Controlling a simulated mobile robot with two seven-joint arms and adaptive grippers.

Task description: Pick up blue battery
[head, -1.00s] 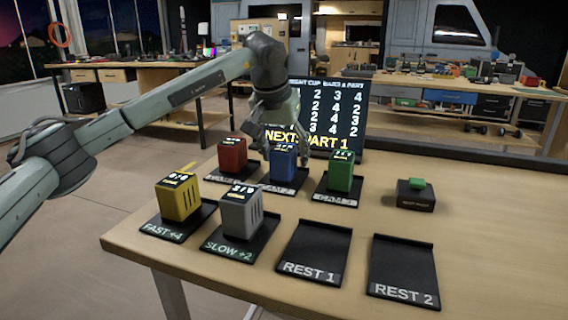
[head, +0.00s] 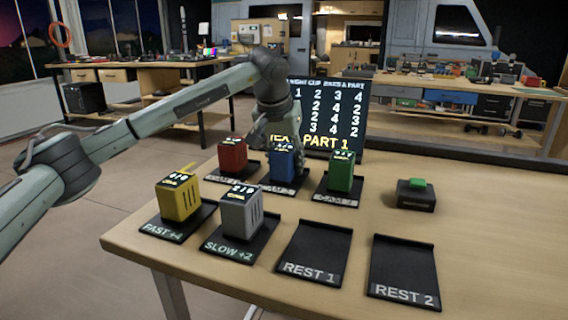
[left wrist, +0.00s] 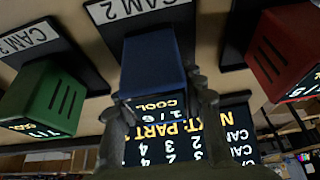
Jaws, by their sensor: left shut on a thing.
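The blue battery (head: 283,168) is a box with a lit display on its top. It stands upright on the CAM 2 pad (head: 287,187), between the red and the green battery. My left gripper (head: 283,144) comes from above and behind and is shut on its upper part. In the left wrist view the blue battery (left wrist: 152,65) is between my two fingers (left wrist: 160,108), and no gap to its pad can be made out. My right gripper is not in view.
A red battery (head: 232,156) and a green battery (head: 341,171) stand close on either side. Yellow (head: 180,197) and grey (head: 241,213) batteries stand in front. Pads REST 1 (head: 315,250) and REST 2 (head: 404,270) are empty. A score screen (head: 335,112) stands behind.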

